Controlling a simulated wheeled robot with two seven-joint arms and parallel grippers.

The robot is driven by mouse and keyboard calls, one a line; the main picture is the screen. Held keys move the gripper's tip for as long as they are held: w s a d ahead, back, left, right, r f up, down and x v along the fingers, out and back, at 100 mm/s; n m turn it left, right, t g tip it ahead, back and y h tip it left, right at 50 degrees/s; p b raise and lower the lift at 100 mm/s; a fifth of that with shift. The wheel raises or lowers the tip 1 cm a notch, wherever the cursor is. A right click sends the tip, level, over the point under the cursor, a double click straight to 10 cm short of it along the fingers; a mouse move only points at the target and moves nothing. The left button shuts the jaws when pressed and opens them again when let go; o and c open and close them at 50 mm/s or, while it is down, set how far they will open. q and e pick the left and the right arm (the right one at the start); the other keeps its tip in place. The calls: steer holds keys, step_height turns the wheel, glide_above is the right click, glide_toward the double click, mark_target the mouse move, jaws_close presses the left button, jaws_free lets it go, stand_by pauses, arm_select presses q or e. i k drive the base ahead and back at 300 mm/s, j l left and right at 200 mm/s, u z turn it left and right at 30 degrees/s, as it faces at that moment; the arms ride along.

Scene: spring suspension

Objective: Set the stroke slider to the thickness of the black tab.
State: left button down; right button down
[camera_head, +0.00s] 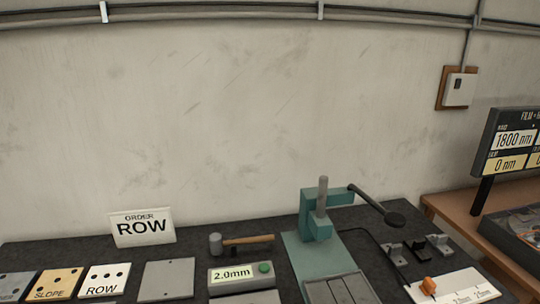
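The stroke slider looks to be the orange knob (428,286) on a white marked plate (462,287) at the lower right of the head view; the plate is cut off by the bottom edge and its marks are too small to read. A small black piece (438,243), probably the black tab, stands behind the plate, beside small grey pieces (394,251). Its thickness cannot be read from here. A grey-green box (226,276) with a green button shows "2.0mm". Neither of my grippers is in view.
A teal press (312,226) with a black-knobbed lever stands mid-right on the dark bench. A hammer (248,240), an "ORDER ROW" sign (142,227) and several plates, including one marked "ROW" (105,280), are to its left. A monitor (514,140) stands far right.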

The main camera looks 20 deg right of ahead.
mark_target(428, 286)
steer(key=z, duration=2.2)
